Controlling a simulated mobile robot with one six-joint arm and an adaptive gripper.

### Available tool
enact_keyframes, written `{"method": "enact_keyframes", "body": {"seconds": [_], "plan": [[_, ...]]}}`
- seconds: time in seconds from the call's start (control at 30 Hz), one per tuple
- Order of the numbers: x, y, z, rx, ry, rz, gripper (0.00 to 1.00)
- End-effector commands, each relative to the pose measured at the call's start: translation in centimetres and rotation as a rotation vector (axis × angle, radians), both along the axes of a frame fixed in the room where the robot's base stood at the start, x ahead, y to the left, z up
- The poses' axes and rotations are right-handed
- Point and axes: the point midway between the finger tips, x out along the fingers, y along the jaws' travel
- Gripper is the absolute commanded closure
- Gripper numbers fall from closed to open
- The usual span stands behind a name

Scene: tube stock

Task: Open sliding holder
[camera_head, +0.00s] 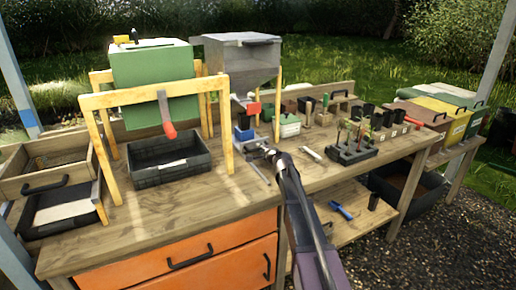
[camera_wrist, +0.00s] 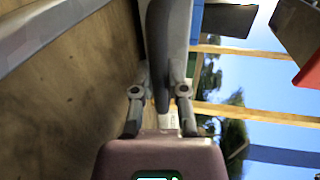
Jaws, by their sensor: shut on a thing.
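Under the grey hopper (camera_head: 243,65), a low grey metal piece, which looks like the sliding holder (camera_head: 250,149), sits on the bench beside a small blue block (camera_head: 243,134). My gripper (camera_head: 266,153) reaches it from the front right, low over the bench. In the wrist view my gripper (camera_wrist: 160,105) is shut on a long grey bar (camera_wrist: 178,45) that looks like part of the holder. My gripper hides the exact contact. How far the holder is slid out cannot be told.
A thin rail (camera_head: 258,172) lies on the wooden bench (camera_head: 215,205) just left of my gripper. A yellow-legged frame carries a green bin (camera_head: 152,80) over a black tray (camera_head: 168,172). Potted seedlings (camera_head: 352,142) and a white strip (camera_head: 311,153) lie to the right.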

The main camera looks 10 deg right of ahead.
Motion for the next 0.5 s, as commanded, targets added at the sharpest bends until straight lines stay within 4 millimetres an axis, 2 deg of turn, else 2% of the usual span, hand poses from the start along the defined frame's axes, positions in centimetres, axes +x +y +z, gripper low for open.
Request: {"method": "enact_keyframes", "body": {"seconds": [0.5], "plan": [[-8.9, -2.6, 0.0, 0.001, 0.001, 0.001, 1.0]]}}
